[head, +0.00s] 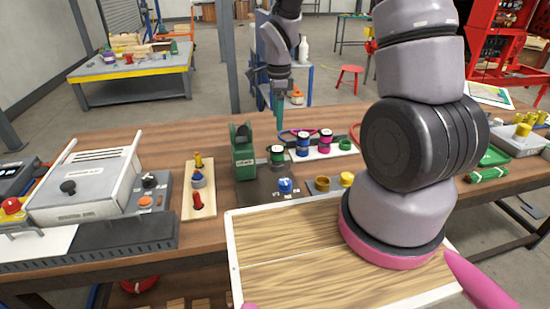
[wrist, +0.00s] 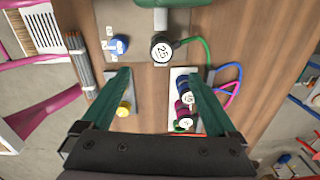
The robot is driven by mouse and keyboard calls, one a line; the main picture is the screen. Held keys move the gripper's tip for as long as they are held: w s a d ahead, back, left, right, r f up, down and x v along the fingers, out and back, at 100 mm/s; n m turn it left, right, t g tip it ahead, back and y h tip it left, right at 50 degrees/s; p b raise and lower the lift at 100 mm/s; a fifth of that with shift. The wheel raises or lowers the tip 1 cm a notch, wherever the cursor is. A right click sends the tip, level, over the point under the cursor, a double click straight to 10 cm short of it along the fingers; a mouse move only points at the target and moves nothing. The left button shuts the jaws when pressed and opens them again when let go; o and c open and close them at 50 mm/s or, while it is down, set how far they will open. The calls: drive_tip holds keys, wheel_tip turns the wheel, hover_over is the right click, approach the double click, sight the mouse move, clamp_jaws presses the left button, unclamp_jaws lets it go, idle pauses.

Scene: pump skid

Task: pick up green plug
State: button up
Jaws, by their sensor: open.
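The green plug (head: 277,157) stands upright on the bench, with a black top, a white label and a green band. In the wrist view its round top, the green plug's "25" face (wrist: 162,47), shows ahead of the fingertips, slightly above the middle of the gap. A green cable leads off it. My gripper (head: 277,106) points down above and behind the plug in the head view. In the wrist view my gripper (wrist: 160,72) has its two teal fingers wide apart with nothing between them. The plug's lower part is hidden in the wrist view.
A green housing (head: 243,152) stands close left of the plug. A blue plug (head: 303,143) and a magenta plug (head: 326,138) stand on a white plate to the right. A blue knob (head: 285,186), a brass fitting (head: 323,184) and a yellow cap (head: 347,179) stand in front.

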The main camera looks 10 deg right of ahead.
drive_tip(key=m, duration=0.1)
hover_over(277, 149)
drive_tip(key=f, duration=0.7)
drive_tip(key=shift+a+f, duration=0.35)
drive_tip(key=shift+f, duration=0.05)
drive_tip(key=shift+w+d+f, duration=0.1)
drive_tip(key=shift+d+f, duration=0.05)
drive_tip(key=shift+f, duration=1.35)
drive_tip(key=shift+d+f, duration=0.15)
drive_tip(key=shift+f, duration=1.35)
clamp_jaws()
